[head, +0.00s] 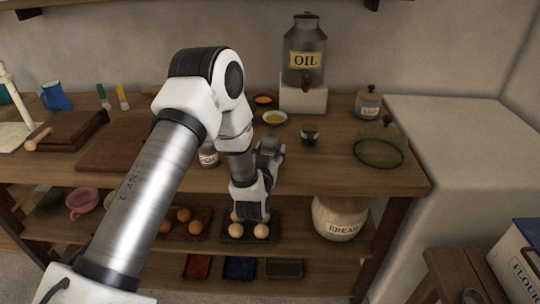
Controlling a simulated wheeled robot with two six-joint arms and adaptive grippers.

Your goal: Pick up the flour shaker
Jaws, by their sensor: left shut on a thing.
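A small pale jar with a dark-lettered label, seemingly the flour shaker (208,156), stands upright at the worktop, partly covered by my left arm. The label is too small to read surely. My left gripper (268,148) is at the end of the arm that comes in from the left, low over the worktop's front part. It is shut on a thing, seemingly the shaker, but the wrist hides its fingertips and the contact. My right gripper is not in view.
An oil dispenser (304,52) stands on a white block behind, with small bowls (274,118) and a dark jar (310,135) nearby. A glass cover (378,152) and a lidded jar (368,102) are right. Eggs (262,231) and a bread crock (340,217) sit below.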

